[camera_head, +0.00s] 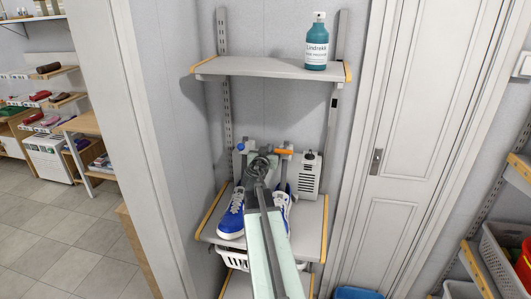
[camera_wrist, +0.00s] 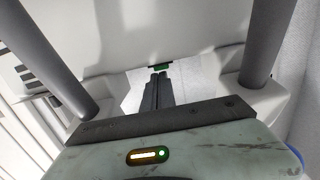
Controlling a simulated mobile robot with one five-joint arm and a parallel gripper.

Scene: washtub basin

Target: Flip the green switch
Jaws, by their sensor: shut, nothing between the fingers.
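A small green piece (camera_wrist: 162,67), likely the green switch, shows in the wrist view on a pale casing (camera_wrist: 195,50). Dark slots show on the left of that casing. My gripper (camera_wrist: 158,75) is shut and empty, with its dark fingertips just below the green piece in the picture. I cannot tell whether they touch it. In the head view a grey vented box (camera_head: 309,176) stands on the middle shelf, to the right of my arm's end. No green switch can be made out on it there, and my fingertips are hidden by my arm.
Blue and white shoes (camera_head: 232,215) stand on the middle shelf (camera_head: 312,235) beside my arm. A teal bottle (camera_head: 317,46) stands on the upper shelf (camera_head: 260,66). A white basket (camera_head: 234,259) sits below. A wall closes the left side; a door (camera_head: 430,100) is at right.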

